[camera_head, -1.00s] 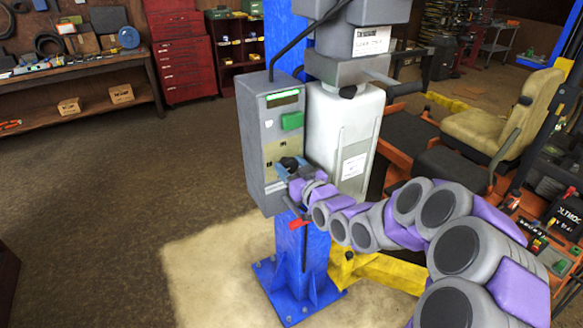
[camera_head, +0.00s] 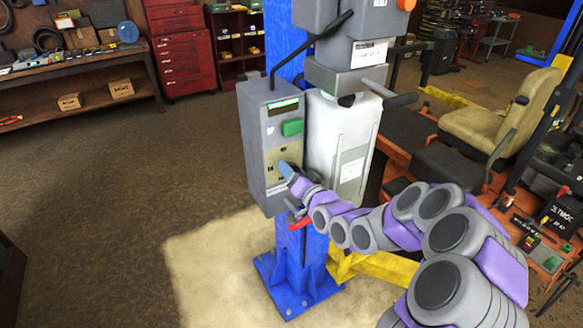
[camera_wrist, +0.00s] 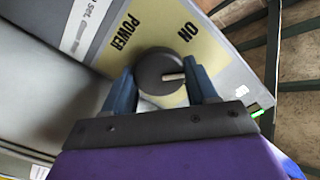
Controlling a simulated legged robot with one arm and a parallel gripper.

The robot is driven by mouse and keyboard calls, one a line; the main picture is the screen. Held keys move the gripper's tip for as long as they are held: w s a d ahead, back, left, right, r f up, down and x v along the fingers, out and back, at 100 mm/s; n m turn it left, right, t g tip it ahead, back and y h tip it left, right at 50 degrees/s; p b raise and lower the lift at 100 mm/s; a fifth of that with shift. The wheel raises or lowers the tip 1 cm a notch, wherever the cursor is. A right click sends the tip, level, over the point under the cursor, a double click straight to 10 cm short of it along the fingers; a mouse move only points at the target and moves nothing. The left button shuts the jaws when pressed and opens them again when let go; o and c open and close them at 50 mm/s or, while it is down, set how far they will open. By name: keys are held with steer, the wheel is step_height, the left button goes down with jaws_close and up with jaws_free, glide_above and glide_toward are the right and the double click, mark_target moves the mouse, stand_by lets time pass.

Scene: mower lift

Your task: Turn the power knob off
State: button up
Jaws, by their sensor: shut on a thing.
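The power knob (camera_wrist: 160,73) is a dark round knob with a light pointer mark, on a yellow panel in the wrist view. The words POWER and ON are printed beside it. The pointer mark lies toward the right in that view, not at ON. My gripper (camera_wrist: 162,88) has its two blue fingers on either side of the knob, shut on it. In the head view my gripper (camera_head: 287,172) is at the lower part of the grey control box (camera_head: 255,150), and the knob is hidden behind the fingers.
A green button (camera_head: 292,127) is higher on the box. A white housing (camera_head: 345,135) stands close on the right, and the blue post (camera_head: 295,255) supports the box.

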steer(key=m, duration=0.6)
steer(key=f+m, duration=0.1)
steer(key=m, duration=0.3)
steer(key=shift+b, duration=0.3)
stand_by(0.4)
steer(key=o, duration=1)
steer(key=shift+d+r, duration=0.1)
steer(key=shift+d, duration=0.1)
steer(key=shift+r, duration=0.1)
